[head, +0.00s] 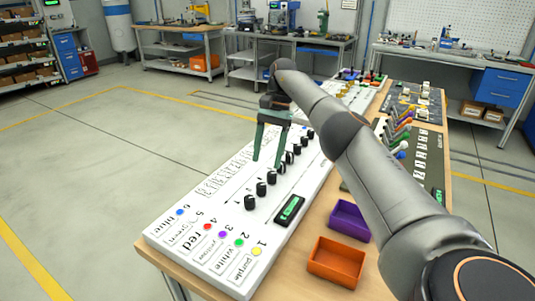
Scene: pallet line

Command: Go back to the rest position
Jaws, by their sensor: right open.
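My right arm reaches in from the lower right over the table. Its gripper (267,145) has green fingers that point down and stand apart, open, with nothing between them. It hangs above the white panel (160,236), near the row of black knobs (261,189). Whether the fingertips touch the panel, I cannot tell. My left gripper is not in view.
The panel carries coloured dots with word labels and a green display (290,209). A purple bin (349,221) and an orange bin (336,262) sit to its right. A dark board (428,172) with coloured levers lies beyond my arm. Open floor (95,150) lies left.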

